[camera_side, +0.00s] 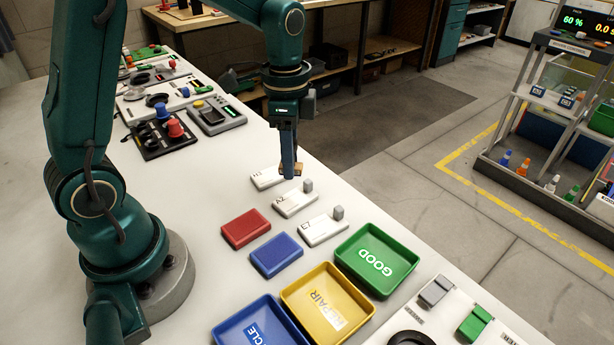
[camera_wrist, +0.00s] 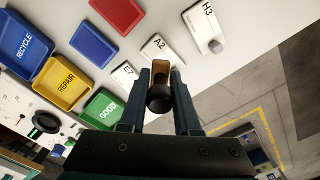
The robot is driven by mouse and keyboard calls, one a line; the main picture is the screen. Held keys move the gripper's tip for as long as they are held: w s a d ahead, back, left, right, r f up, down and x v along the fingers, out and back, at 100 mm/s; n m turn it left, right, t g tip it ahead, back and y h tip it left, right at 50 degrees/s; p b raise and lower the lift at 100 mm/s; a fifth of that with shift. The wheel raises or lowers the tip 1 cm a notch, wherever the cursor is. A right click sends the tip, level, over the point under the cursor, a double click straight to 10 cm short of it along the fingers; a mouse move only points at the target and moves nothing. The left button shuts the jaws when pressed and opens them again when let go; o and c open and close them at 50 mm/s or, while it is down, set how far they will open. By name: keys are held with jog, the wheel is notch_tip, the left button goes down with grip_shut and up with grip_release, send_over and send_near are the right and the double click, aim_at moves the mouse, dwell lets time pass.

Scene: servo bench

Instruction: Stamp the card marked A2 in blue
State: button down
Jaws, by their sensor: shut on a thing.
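My gripper (camera_side: 289,174) is shut on a stamp (camera_wrist: 160,98), which has a round black knob and a wooden block. The block's edge (camera_side: 299,168) shows at the fingertips in the side view. In the wrist view my gripper (camera_wrist: 162,74) has the stamp between its fingers, in front of the lower end of the white card A2 (camera_wrist: 155,45). In the side view card A2 (camera_side: 293,201) lies just below and right of the fingertips. The blue pad (camera_side: 276,255) lies nearer the camera, beside the red pad (camera_side: 246,229). The stamp's face and any contact below are hidden.
Card H3 (camera_side: 264,178) and card E7 (camera_side: 321,229) flank A2; grey blocks stand at the card ends. Green GOOD (camera_side: 377,259), yellow REPAIR (camera_side: 327,304) and blue RECYCLE (camera_side: 259,322) trays are in front.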

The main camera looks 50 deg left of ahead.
aim_at(291, 201)
jog(key=shift+f, duration=2.9)
jog(key=shift+f, duration=0.6)
jog(key=shift+r, duration=3.55)
